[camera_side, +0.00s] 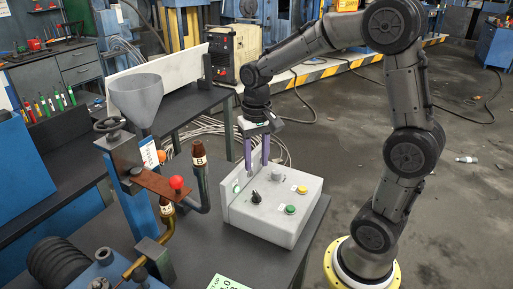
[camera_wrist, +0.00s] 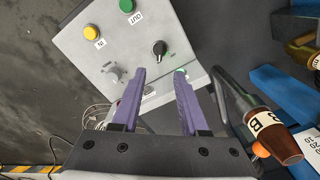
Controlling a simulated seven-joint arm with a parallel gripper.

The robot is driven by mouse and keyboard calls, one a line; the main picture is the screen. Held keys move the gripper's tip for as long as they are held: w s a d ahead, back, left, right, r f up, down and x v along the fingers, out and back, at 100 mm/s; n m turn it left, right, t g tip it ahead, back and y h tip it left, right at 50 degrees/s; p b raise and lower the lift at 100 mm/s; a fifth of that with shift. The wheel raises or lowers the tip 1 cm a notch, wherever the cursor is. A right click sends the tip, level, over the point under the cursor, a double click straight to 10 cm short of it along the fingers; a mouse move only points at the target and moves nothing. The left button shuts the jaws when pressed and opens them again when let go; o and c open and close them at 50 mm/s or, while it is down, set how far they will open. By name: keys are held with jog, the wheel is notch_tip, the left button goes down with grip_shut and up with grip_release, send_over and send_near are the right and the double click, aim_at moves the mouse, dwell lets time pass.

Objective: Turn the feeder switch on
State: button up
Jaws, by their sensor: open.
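A grey control box (camera_side: 270,228) stands on the dark table and also shows in the wrist view (camera_wrist: 165,20). On it are a black rotary switch (camera_side: 255,197), also in the wrist view (camera_wrist: 159,48), a grey knob (camera_wrist: 111,75), a yellow button (camera_wrist: 91,32) and a green button (camera_wrist: 126,5). I cannot read a label naming the feeder switch. My gripper (camera_side: 256,166) points down over the box's rear part, its purple fingers apart and empty. In the wrist view the black switch lies ahead of the gap between the fingertips (camera_wrist: 160,76), not between them.
An upright plate with a green light (camera_wrist: 181,71) rises at the box's edge, close to one fingertip. Left of the box stand a pipe with a brown cone marked B (camera_side: 198,155), a red ball (camera_side: 177,183) and a grey funnel (camera_side: 137,95).

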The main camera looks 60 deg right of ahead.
notch_tip(320, 180, up, 4)
jog(key=shift+f, duration=0.2)
jog(key=s+a+r+n+t, duration=0.3)
jog(key=s+a+r, duration=0.3)
jog(key=s+r, duration=0.15)
jog(key=s+a+f+n+t, duration=0.1)
jog(key=s+f+n+t, duration=0.1)
jog(key=s+f+n, duration=0.2)
jog(key=s, duration=0.3)
jog(key=shift+s+a+t, duration=0.25)
jog(key=shift+s+t, duration=0.05)
dwell(0.9)
